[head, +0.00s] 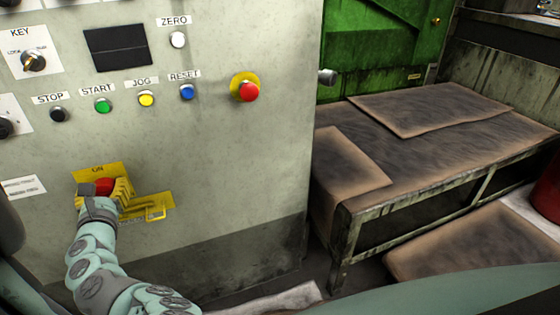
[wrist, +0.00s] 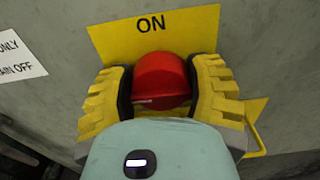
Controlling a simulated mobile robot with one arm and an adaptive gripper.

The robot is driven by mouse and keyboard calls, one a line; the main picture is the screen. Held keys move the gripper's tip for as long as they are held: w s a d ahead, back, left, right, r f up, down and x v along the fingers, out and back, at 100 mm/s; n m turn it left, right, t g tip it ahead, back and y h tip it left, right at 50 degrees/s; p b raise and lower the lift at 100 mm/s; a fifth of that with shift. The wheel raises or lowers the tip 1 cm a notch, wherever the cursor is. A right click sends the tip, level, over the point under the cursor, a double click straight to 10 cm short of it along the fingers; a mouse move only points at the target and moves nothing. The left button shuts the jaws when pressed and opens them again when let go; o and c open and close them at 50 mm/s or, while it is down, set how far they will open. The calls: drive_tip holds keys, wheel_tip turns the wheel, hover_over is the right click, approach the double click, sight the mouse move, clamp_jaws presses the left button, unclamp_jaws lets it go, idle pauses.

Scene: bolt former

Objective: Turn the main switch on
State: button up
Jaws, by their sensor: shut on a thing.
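The main switch is a red knob (head: 104,187) on a yellow plate (head: 112,170) marked ON, low on the grey control cabinet. In the wrist view the red knob (wrist: 160,80) sits between the two yellow ribbed fingers of my gripper (wrist: 160,92). The black inner pads press against its left and right sides. The yellow plate (wrist: 125,38) with the word ON shows above the knob. In the head view my gripper (head: 108,192) is at the switch, and it partly hides the knob and plate. The knob's lower part is hidden by my wrist.
Above the switch are the stop (head: 59,114), start (head: 103,105), jog (head: 146,99) and reset (head: 187,92) buttons. A red emergency stop (head: 249,91) is to their right. A key switch (head: 33,61) is at upper left. A dirty table (head: 430,125) stands right of the cabinet.

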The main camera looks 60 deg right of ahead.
drive_tip(key=shift+c, duration=0.8)
drive_tip(key=shift+m, duration=0.3)
drive_tip(key=m+b, duration=0.1)
drive_tip(key=m, duration=0.1)
drive_tip(key=m+b, duration=0.1)
drive_tip(key=m, duration=0.1)
drive_tip(key=shift+s+d+f+b, duration=0.1)
drive_tip(key=shift+d+f+b, duration=0.1)
drive_tip(key=shift+b, duration=0.1)
drive_tip(key=m+b, duration=0.2)
drive_tip(key=m, duration=0.2)
drive_tip(key=shift+m, duration=0.4)
drive_tip(key=m+b, duration=0.1)
drive_tip(key=m, duration=0.1)
drive_tip(key=m+b, duration=0.1)
drive_tip(key=m, duration=0.1)
drive_tip(key=shift+s+d+f+m+b, duration=0.1)
drive_tip(key=shift+d+m+b, duration=0.05)
drive_tip(key=shift+m+b, duration=1.15)
drive_tip(key=shift+m, duration=1)
